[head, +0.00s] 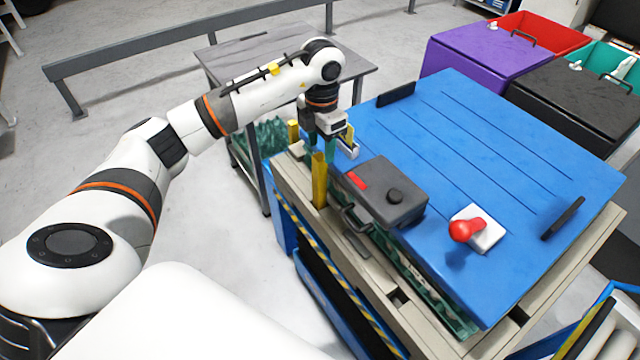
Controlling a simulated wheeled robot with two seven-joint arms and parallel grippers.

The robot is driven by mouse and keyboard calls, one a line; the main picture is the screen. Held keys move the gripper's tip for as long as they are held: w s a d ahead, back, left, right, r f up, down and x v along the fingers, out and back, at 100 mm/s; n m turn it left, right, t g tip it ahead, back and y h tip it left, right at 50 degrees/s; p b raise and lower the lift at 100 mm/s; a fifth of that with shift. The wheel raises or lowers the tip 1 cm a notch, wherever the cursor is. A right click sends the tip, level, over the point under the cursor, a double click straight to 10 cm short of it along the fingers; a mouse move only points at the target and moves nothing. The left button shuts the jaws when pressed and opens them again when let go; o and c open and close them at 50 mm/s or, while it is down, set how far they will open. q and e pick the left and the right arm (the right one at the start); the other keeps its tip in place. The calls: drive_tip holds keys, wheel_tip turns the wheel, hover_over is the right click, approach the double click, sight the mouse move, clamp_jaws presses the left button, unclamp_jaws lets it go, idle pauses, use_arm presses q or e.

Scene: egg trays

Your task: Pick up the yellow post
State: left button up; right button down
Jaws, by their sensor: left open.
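A yellow post (319,181) stands upright at the left edge of the workbench, beside the blue panel. A shorter yellow post (293,131) shows farther back at the bench's far left corner. My left gripper (341,150) points down just above and behind the nearer post, near its top. Its jaws are open, and I see nothing between them. Whether a finger touches the post cannot be told from this view. My right gripper is not in view.
The blue panel (480,150) carries a grey box (378,200) with a red mark and a red-knobbed lever (466,229). A grey table (230,60) stands behind my arm. Purple (485,50) and black (575,95) lidded bins stand at the back right.

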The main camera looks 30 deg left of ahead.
sight(320, 156)
use_arm(q)
drive_tip(key=shift+f, duration=0.6)
drive_tip(key=shift+w+f, duration=0.2)
drive_tip(key=shift+f, duration=0.5)
drive_tip(key=f+p, duration=0.1)
drive_tip(key=f, duration=0.2)
drive_tip(key=shift+a+f+p, duration=0.2)
drive_tip(key=shift+a+p, duration=0.15)
drive_tip(key=shift+f, duration=0.55)
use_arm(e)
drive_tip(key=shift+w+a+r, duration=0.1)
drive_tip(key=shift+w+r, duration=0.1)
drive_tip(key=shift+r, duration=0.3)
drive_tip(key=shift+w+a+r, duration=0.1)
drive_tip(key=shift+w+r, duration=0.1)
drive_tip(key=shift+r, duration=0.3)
use_arm(q)
drive_tip(key=shift+c, duration=1.1)
clamp_jaws()
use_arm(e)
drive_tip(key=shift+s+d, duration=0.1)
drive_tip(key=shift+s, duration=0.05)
